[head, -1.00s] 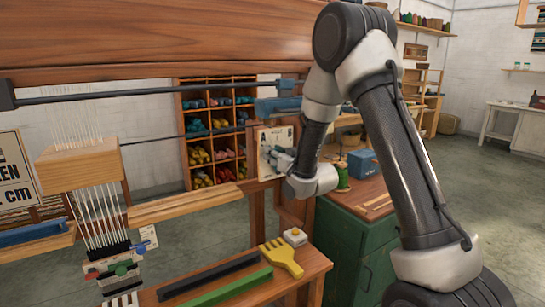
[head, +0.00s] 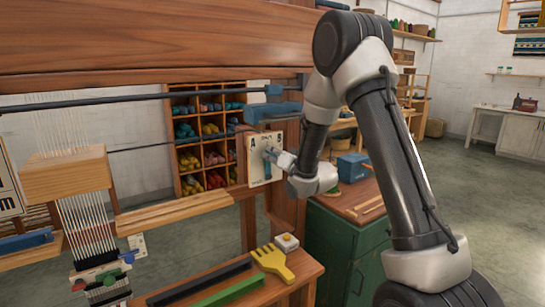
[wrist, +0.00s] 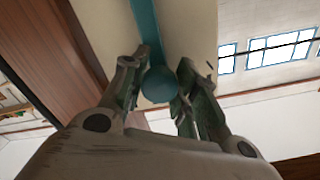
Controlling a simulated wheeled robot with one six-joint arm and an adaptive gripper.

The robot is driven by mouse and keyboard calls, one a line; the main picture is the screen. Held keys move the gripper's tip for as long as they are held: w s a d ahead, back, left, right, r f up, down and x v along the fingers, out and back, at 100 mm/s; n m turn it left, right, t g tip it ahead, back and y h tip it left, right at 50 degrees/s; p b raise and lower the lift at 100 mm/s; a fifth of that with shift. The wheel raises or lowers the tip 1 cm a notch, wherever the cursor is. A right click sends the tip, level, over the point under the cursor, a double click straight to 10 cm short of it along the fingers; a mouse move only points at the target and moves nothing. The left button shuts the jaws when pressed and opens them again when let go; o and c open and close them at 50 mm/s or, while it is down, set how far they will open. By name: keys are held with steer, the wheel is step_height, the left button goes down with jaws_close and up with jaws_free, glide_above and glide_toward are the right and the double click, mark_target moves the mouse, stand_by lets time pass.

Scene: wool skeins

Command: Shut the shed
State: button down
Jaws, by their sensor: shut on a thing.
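A cream panel (head: 259,174) marked with letters, an A at its left, is fixed to the loom's wooden post. A teal lever (head: 267,151) stands in front of it. My gripper (head: 276,156) is at the lever. In the wrist view my gripper (wrist: 160,98) has its two fingers on either side of the lever's round teal knob (wrist: 158,84), shut on it. The lever's teal bar (wrist: 145,25) runs up from the knob. White warp threads (head: 85,215) hang through a wooden block (head: 66,174) at the left. I cannot tell how far apart the threads stand.
A wooden bench (head: 306,268) at the front holds a yellow comb (head: 272,262), a green bar (head: 228,291) and a black bar. A green cabinet (head: 350,255) stands at the right behind my arm. The loom's thick beam (head: 160,45) crosses above. Floor at the far right is clear.

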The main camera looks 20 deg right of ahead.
steer(key=c, duration=1.1)
jaws_free()
steer(key=shift+o, duration=0.2)
steer(key=v, duration=0.7)
steer(key=shift+s, duration=0.25)
steer(key=shift+d, duration=0.1)
